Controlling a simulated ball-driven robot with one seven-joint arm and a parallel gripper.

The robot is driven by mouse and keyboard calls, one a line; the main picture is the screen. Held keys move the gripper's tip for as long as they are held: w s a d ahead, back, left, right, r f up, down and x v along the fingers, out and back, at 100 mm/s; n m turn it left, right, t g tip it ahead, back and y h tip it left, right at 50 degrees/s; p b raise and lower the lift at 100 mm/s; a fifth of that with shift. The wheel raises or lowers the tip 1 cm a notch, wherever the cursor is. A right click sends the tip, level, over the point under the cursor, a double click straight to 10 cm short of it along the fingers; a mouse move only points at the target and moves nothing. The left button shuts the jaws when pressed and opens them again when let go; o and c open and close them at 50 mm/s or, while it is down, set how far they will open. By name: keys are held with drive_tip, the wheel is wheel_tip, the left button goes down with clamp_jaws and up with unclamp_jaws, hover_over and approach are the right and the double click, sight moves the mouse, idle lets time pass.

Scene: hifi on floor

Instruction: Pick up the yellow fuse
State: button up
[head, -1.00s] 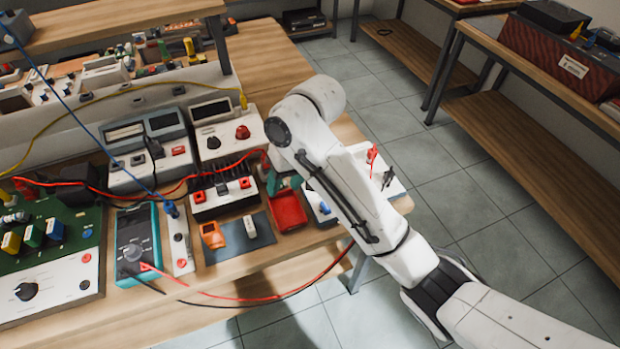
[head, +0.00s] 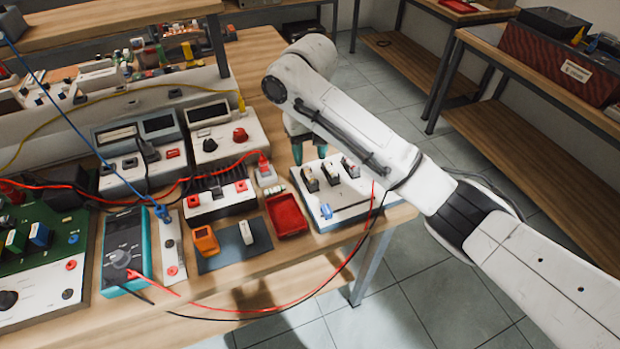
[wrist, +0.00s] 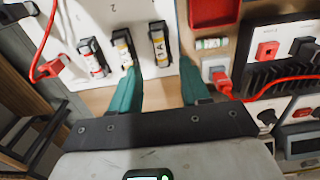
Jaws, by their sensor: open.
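The yellow fuse appears to be the yellow-banded one (wrist: 122,48) in the middle holder of a white panel (wrist: 90,15), between two other fuse holders. In the head view the white panel (head: 345,205) sits at the bench's right end; its fuse colours are too small to tell surely. My gripper (wrist: 160,68) is open and empty, its teal fingers pointing toward the panel's edge. The left finger shows just below the middle holder; the right one is over the bench beside the panel. In the head view my gripper (head: 309,150) is behind the panel, partly hidden by my arm.
A red-marked fuse (wrist: 94,64) and a 1A fuse (wrist: 159,46) flank the middle one. A loose green-banded fuse (wrist: 211,44) lies near a red tray (head: 287,213). A red plug and lead (wrist: 49,66) is on the panel's other side. Instruments crowd the left.

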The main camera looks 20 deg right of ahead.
sight(310, 174)
drive_tip(key=shift+s+f, duration=0.2)
drive_tip(key=shift+f, duration=2.5)
drive_tip(key=shift+c, duration=0.4)
clamp_jaws()
